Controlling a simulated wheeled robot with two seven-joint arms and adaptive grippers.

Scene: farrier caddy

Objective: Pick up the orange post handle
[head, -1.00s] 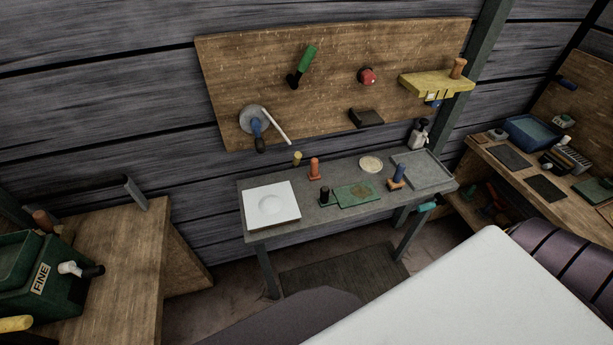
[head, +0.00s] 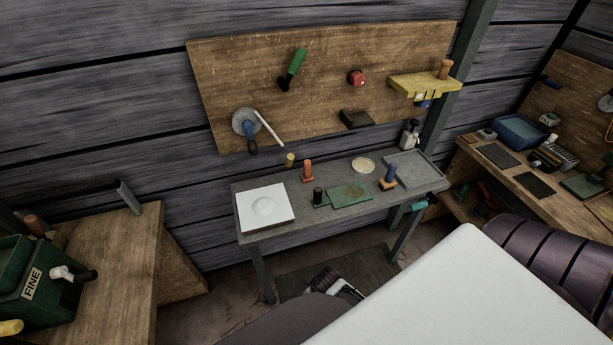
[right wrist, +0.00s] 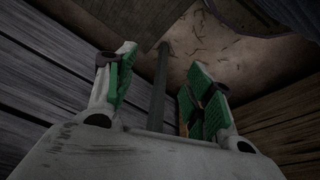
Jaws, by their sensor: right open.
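The handle does not show in that view. In the head view a small dark and white part of one of my arms shows low in front of the bench, well below the handle; I cannot tell which arm. My left gripper is not in view.
On the bench, a white block (head: 264,207) stands left, a black post (head: 318,196) and green mat (head: 349,194) lie close right of the handle, and a blue post (head: 390,176) stands further right. A small yellow post (head: 290,160) is behind. A tool board (head: 320,75) hangs above.

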